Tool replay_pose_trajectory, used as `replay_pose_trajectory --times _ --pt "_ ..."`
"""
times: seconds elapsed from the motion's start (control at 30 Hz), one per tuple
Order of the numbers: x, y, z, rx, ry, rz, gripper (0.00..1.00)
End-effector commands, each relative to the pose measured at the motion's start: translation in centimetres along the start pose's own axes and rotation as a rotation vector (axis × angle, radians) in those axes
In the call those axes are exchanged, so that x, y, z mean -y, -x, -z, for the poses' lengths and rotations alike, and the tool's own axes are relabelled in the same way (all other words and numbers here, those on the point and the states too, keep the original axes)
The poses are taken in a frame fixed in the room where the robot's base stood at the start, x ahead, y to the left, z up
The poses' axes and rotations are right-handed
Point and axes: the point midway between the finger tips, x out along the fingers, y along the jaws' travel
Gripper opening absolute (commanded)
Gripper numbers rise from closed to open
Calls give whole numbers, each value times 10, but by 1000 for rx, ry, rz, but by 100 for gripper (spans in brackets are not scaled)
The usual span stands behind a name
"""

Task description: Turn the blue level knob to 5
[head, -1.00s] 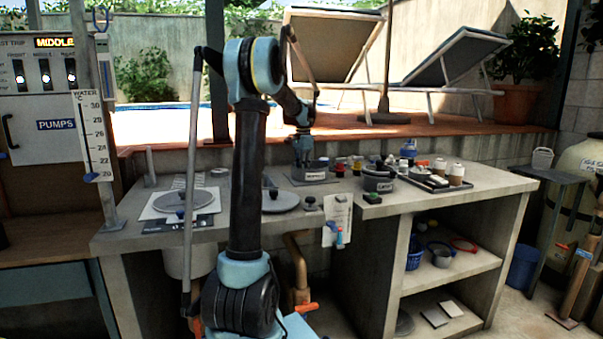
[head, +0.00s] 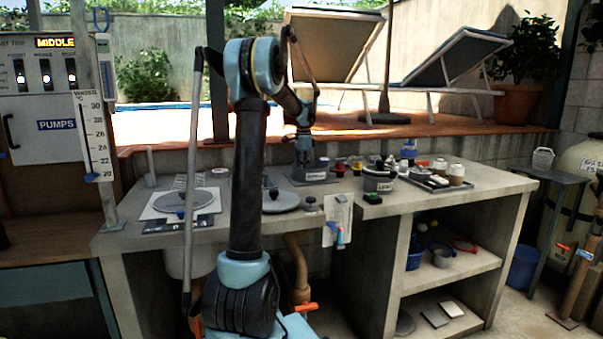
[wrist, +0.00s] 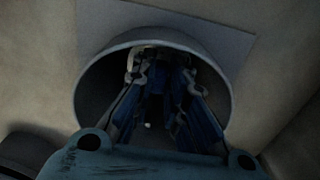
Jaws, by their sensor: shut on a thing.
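In the wrist view, my gripper (wrist: 158,78) reaches down into a round grey collar (wrist: 83,88), its fingers closed around a dark blue knob (wrist: 155,104). The fingers and the shadow inside the collar hide most of the knob. No pointer or number shows, so its setting cannot be read. In the head view, my gripper (head: 303,157) points down at the back of the concrete counter, at a grey housing with a small white label (head: 316,176). The label is too small to read, and the knob is hidden there.
A tray of jars (head: 437,179) is farther right. Round lids (head: 183,199) lie to the left. The counter's front right (head: 430,205) is mostly clear.

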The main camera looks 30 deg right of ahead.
Motion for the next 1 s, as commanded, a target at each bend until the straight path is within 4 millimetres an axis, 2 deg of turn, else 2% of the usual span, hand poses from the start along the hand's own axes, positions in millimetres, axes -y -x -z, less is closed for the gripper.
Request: replay_pose_trajectory --times 0.03,0.07,0.1,0.13,0.57,0.77,1.0 --pt "3 0 -3 4 3 4 0" --pt "3 0 -3 4 3 5 20" --pt "3 0 -3 4 3 4 29" --pt "2 0 -2 3 3 4 33" --pt "1 6 -1 1 1 2 33" --pt "1 35 -1 0 1 2 33" --pt "2 81 -1 1 2 2 33"
